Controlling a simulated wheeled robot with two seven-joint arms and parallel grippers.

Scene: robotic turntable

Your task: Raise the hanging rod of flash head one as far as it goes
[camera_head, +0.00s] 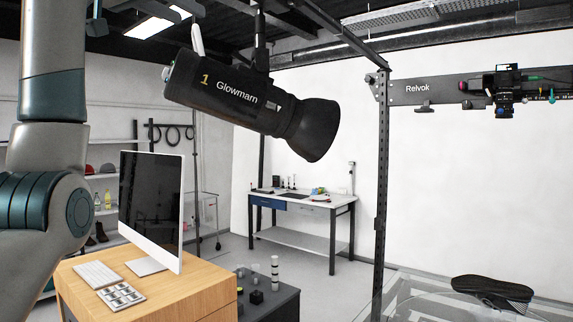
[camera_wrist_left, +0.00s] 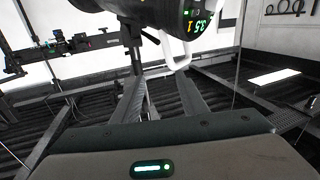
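Flash head one (camera_head: 238,98) is a black cylinder marked "1 Glowmarn" with a flared front, tilted down to the right in the head view. It hangs from a dark vertical rod (camera_head: 260,40), whose top is cut off by the frame. A white loop handle (camera_head: 197,40) rises at its back end. In the left wrist view, the back of the flash head (camera_wrist_left: 196,18) shows green digits, and the white handle (camera_wrist_left: 182,52) lies near the fingertips. My left gripper (camera_wrist_left: 158,85) has its dark fingers apart, with nothing visibly held between them. My right gripper is out of view.
A wooden desk (camera_head: 190,285) with a monitor (camera_head: 150,208) stands below the flash head. A workbench (camera_head: 300,203) stands behind. Ceiling beams run overhead.

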